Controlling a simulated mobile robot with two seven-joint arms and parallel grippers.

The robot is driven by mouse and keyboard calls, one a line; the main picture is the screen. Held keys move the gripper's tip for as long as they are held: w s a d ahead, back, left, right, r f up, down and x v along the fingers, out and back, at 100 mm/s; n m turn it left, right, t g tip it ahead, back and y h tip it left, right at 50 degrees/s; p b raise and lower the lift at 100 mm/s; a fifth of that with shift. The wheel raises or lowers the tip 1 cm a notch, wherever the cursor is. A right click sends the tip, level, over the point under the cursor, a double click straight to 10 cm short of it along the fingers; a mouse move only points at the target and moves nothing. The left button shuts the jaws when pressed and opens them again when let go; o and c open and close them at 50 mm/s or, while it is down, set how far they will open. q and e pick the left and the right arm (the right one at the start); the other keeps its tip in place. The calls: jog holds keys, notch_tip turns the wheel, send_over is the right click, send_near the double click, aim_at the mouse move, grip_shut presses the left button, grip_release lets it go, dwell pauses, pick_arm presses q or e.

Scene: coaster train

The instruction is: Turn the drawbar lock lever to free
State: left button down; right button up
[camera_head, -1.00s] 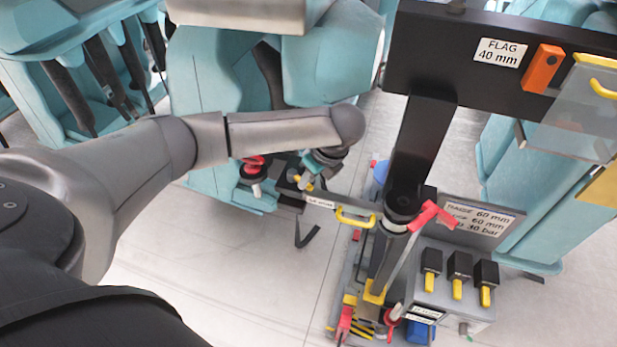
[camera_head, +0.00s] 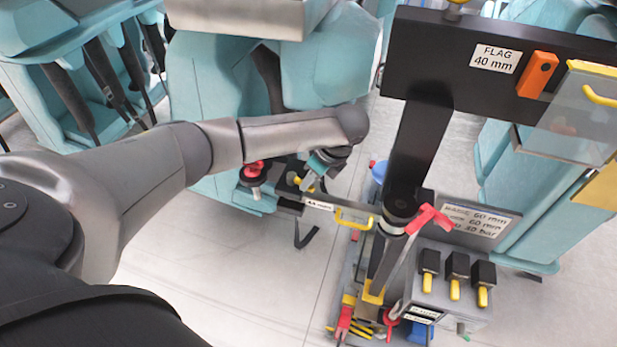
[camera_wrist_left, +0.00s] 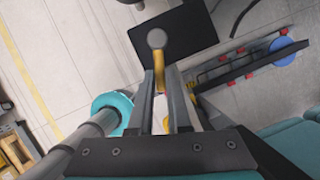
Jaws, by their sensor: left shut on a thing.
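My left gripper (camera_head: 309,182) reaches down from the left to the dark coupling end of the drawbar. In the left wrist view its two long fingers (camera_wrist_left: 160,88) are shut on a yellow lever (camera_wrist_left: 158,70), which I take for the drawbar lock lever. Its grey round end (camera_wrist_left: 156,38) shows beyond the fingertips, over a dark plate (camera_wrist_left: 190,35). In the head view only a bit of yellow (camera_head: 297,180) shows beside the gripper; which way the lever points is hard to tell. My right gripper is not in view.
A red knob (camera_head: 253,170) stands just left of the gripper. A bar with a yellow handle (camera_head: 352,220) runs right to a dark post (camera_head: 416,150) with a red lever (camera_head: 428,218). A box with yellow-tipped switches (camera_head: 455,288) stands front right. Open floor (camera_head: 220,270) lies at front left.

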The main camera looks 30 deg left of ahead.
pick_arm(q)
jog(key=c, duration=0.9)
grip_release()
jog(key=shift+o, duration=0.2)
jog(key=shift+r, duration=0.15)
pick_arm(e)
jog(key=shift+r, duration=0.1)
